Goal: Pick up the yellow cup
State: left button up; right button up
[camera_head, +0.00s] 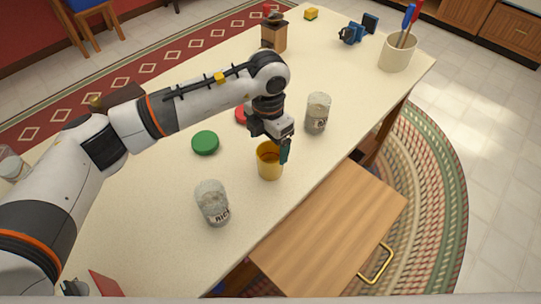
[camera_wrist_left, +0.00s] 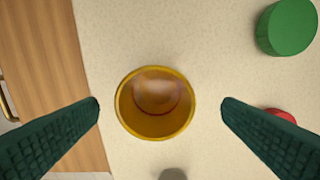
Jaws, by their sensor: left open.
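The yellow cup (camera_head: 269,163) stands upright on the pale counter near its front edge. In the left wrist view I look down into the open, empty-looking cup (camera_wrist_left: 155,104), which sits between the fingers. My left gripper (camera_head: 275,150) is right above and partly in front of the cup's rim in the head view. In the wrist view its two dark green fingers (camera_wrist_left: 160,108) are spread wide, one on each side of the cup, with a gap on both sides. How far the fingertips reach down beside the cup is hard to tell. My right gripper is not seen.
A glass jar (camera_head: 317,113) stands behind the cup and another jar labelled rice (camera_head: 212,203) to its left. A green lid (camera_head: 205,143) and a partly hidden red lid (camera_head: 241,114) lie nearby. A wooden surface with a brass handle (camera_head: 376,264) juts out in front.

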aim_at(271, 161)
pick_arm(q)
notch_tip(271, 161, down, 2)
jog(key=shift+w+f, duration=0.1)
jog(key=shift+s+d+f+p, duration=0.1)
jog(key=shift+f+p, duration=0.2)
jog(key=shift+f, duration=0.35)
jog(key=shift+s+d+f+p, duration=0.1)
jog(key=shift+f+p, duration=0.15)
jog(key=shift+f, duration=0.35)
notch_tip(271, 161, down, 2)
jog(key=shift+f, duration=0.55)
jog(key=c, duration=1.1)
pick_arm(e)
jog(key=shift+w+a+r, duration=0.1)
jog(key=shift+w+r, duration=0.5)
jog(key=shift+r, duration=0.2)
